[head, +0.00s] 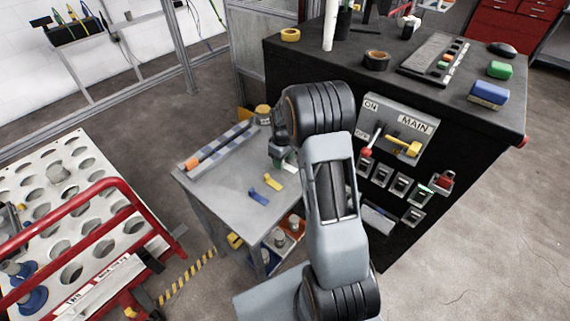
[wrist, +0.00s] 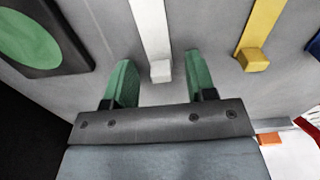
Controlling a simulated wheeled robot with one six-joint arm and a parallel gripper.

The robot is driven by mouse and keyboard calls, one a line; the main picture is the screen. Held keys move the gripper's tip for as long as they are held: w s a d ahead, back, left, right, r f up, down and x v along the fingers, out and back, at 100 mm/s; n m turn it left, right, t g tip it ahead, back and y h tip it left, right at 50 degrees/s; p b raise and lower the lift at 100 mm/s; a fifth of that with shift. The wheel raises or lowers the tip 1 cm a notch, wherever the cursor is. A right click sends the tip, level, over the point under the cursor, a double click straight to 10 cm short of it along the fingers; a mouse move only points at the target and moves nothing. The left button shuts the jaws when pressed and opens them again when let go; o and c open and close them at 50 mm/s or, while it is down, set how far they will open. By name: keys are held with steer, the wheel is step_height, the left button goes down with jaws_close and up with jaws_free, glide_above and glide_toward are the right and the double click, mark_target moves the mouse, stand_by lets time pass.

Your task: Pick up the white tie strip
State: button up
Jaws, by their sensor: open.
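The white tie strip (wrist: 151,38) lies on the grey tabletop in the wrist view, with a small block-like head at its near end. My gripper (wrist: 158,72) is open, and its two green fingers stand on either side of the strip's head with gaps on both sides. The fingers do not visibly touch the strip. In the head view my gripper (head: 288,160) is over the small grey table, partly covered by my arm. I cannot make out the white strip in that view.
A yellow strip (wrist: 257,45) lies to the right of the white one. It also shows in the head view (head: 273,182), near a blue strip (head: 258,196). A green disc in a dark frame (wrist: 30,38) is at left. A black cabinet (head: 400,75) stands beside the grey table (head: 215,190).

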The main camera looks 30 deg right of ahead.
steer(key=shift+c, duration=0.4)
steer(key=c, duration=0.7)
steer(key=shift+c, duration=0.2)
